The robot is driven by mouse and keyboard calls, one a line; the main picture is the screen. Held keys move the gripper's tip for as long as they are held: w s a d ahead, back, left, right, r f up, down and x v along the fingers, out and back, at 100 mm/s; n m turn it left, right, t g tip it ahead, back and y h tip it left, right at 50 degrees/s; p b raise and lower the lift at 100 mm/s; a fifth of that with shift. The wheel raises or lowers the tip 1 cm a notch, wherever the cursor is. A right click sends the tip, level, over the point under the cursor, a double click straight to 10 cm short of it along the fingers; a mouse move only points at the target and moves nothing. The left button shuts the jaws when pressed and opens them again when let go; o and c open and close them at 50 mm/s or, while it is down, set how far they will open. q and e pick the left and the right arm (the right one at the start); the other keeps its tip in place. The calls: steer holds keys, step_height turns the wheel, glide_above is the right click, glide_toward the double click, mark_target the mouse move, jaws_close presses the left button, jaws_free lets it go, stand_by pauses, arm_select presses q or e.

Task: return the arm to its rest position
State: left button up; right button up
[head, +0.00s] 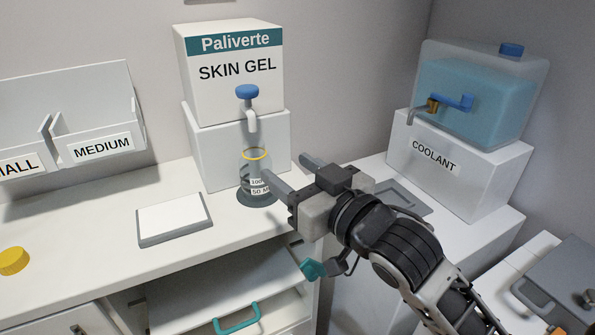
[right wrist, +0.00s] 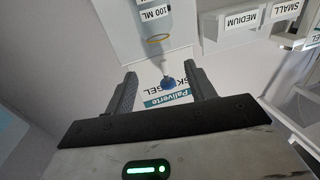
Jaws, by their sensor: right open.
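My right gripper (head: 284,166) reaches in from the lower right over the counter. Its two fingers are apart with nothing between them. In the head view, they point towards the skin gel dispenser (head: 236,85), just right of a clear flask (head: 255,165) with a yellow ring at its neck. In the right wrist view, the open fingers (right wrist: 162,72) frame the dispenser's blue knob (right wrist: 168,82), and the flask (right wrist: 155,20) shows upside down beyond it. I cannot tell whether the near finger touches the flask. My left gripper is in neither view.
A coolant tank (head: 478,95) stands on a white box at the right. A flat grey-edged pad (head: 174,218) lies on the counter, and bins (head: 98,115) stand behind at left. An open drawer with a teal handle (head: 237,319) juts out below. A yellow cap (head: 13,261) lies at far left.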

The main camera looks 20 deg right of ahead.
steer(key=shift+s+d, duration=0.1)
steer(key=shift+s, duration=0.3)
steer(key=s+d+f+g+h, duration=0.1)
steer(key=s+f+g, duration=0.15)
steer(key=f, duration=0.35)
steer(key=s+f+m+g+h, duration=0.1)
steer(key=s+f+g, duration=0.15)
steer(key=f, duration=0.25)
steer(key=s+d+f+g+h, duration=0.1)
steer(key=s+f+g, duration=0.15)
steer(key=f, duration=0.35)
steer(key=s+f+g, duration=0.7)
steer(key=s+f, duration=0.2)
steer(key=s, duration=0.3)
steer(key=w+a+f+t+y+p, duration=0.1)
steer(key=w+a+t+y, duration=0.1)
steer(key=w+a+t, duration=0.4)
steer(key=shift+w+a+f+n+t+y+p, duration=0.3)
steer(key=shift+w+a+f+t+p, duration=0.1)
steer(key=shift+t, duration=0.45)
